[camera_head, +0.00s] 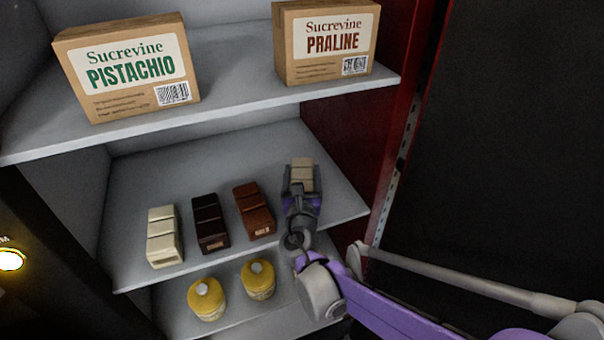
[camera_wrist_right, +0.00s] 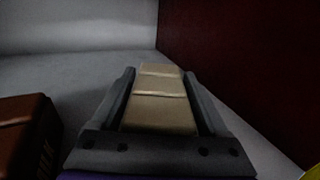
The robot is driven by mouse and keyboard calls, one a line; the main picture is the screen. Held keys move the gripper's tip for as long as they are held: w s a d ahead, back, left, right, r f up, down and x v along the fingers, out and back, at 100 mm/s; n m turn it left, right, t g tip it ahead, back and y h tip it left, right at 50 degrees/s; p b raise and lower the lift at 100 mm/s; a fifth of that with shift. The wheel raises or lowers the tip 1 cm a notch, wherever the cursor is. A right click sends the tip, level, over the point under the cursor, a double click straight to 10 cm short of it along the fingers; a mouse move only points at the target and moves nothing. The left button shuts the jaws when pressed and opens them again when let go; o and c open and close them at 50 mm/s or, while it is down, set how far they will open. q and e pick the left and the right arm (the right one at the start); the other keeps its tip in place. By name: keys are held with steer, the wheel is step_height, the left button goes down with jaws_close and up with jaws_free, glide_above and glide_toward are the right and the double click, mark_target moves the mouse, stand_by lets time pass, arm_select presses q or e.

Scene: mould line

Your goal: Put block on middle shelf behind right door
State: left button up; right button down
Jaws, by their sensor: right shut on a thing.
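A beige block (camera_head: 302,172) with ridged segments is between the fingers of my right gripper (camera_head: 301,184), at the right end of the middle shelf (camera_head: 205,167). In the right wrist view the block (camera_wrist_right: 160,98) lies lengthwise between the two dark fingers of the gripper (camera_wrist_right: 160,105), which are shut on it. The block is over the shelf surface; I cannot tell whether it touches it. My left gripper is not in view.
A brown block (camera_head: 254,209), a dark block (camera_head: 210,222) and a cream block (camera_head: 163,236) stand left of the gripper. Pistachio (camera_head: 130,68) and praline (camera_head: 325,42) boxes stand on the upper shelf. Yellow jars (camera_head: 206,299) are below. A red wall (camera_head: 345,130) bounds the right.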

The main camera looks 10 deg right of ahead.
steer(key=shift+f, duration=0.1)
jaws_free()
